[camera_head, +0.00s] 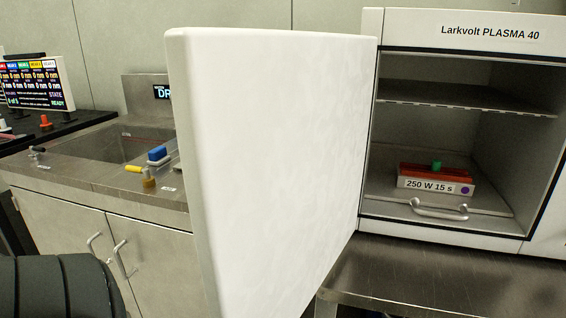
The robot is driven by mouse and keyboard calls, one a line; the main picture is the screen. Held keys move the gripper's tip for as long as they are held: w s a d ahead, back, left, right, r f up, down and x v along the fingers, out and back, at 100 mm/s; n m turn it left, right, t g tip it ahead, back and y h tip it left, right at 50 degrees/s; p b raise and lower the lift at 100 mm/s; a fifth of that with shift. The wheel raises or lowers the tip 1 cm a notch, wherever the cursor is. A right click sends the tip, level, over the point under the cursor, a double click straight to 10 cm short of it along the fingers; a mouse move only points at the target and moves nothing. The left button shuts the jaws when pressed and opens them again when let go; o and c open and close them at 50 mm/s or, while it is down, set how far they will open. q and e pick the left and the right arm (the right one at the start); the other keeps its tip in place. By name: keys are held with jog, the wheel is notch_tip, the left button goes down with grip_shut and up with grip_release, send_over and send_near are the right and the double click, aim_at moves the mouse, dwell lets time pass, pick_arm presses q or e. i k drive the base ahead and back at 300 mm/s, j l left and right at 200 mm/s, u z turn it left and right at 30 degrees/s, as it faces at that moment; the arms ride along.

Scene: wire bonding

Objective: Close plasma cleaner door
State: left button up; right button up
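The plasma cleaner (486,34), labelled "Larkvolt PLASMA 40", stands at the right with its chamber exposed. Its white door (270,150) stands wide open, hinged at the chamber's left side and swung out toward me. Inside, a red block with a green piece (436,166) sits behind a white "250 W 15 s" label (430,186) on a drawer-like shelf with a metal handle (438,210). A dark rounded part at the lower left edge appears to be my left arm. Neither gripper shows.
A monitor (36,83) stands at the far left. The steel table (440,275) before the chamber is bare.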

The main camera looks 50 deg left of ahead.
aim_at(271, 126)
jog(key=k+j, duration=0.1)
jog(key=j, duration=0.25)
jog(key=k+j, duration=0.15)
jog(key=j, duration=0.15)
jog(key=k+j, duration=0.1)
jog(key=j, duration=0.25)
jog(key=k+j, duration=0.1)
jog(key=j, duration=0.25)
